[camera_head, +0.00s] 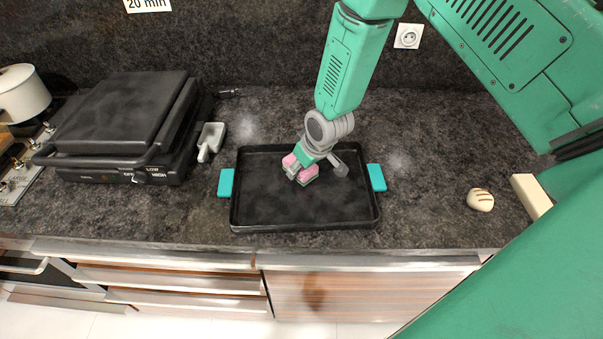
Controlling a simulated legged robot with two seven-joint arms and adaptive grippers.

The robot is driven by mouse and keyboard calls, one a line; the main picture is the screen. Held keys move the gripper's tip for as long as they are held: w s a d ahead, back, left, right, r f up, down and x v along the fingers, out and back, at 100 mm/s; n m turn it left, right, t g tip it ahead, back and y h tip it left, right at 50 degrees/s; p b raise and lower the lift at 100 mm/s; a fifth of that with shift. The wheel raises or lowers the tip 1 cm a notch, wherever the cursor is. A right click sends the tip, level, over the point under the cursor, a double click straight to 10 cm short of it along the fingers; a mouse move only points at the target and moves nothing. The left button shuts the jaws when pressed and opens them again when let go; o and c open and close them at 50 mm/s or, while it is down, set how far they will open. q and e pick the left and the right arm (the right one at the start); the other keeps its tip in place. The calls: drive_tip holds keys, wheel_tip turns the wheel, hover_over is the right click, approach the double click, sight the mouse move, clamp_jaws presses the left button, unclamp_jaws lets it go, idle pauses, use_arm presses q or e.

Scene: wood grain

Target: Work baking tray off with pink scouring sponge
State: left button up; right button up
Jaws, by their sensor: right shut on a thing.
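The black baking tray (262,200) lies flat on the dark counter, with a teal handle on each short side. It has faint smudgy lighter patches on its floor. My right gripper (305,167) reaches down from above over the tray's middle. It is shut on the pink scouring sponge (308,175), which is partly hidden by the fingers. The sponge is at the tray floor or just above it; I cannot tell whether it touches. My left gripper is not in view.
A black contact grill (120,115) stands at the left, with a small white scoop (210,138) beside it. A white pot (22,93) sits on the stove at far left. A cream bun-like object (480,200) lies to the right. Counter behind the tray is clear.

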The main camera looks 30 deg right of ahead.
sight(305, 175)
drive_tip(key=shift+f, duration=0.15)
drive_tip(key=shift+s+a+p, duration=0.2)
drive_tip(key=shift+s+p, duration=0.1)
drive_tip(key=shift+s, duration=0.25)
drive_tip(key=shift+s+a+p, duration=0.2)
drive_tip(key=shift+s+p, duration=0.1)
drive_tip(key=shift+s, duration=0.25)
drive_tip(key=shift+s+a, duration=0.2)
drive_tip(key=shift+s, duration=0.25)
drive_tip(key=shift+a, duration=0.1)
drive_tip(key=shift+s+a+r+p, duration=0.15)
drive_tip(key=shift+s+a+p, duration=0.1)
drive_tip(key=shift+s, duration=0.15)
drive_tip(key=shift+s+a+r+p, duration=0.1)
drive_tip(key=shift+s+a+p, duration=0.15)
drive_tip(key=shift+s, duration=0.15)
drive_tip(key=shift+s+a+r, duration=0.1)
drive_tip(key=shift+s+a, duration=0.15)
drive_tip(key=shift+s, duration=0.3)
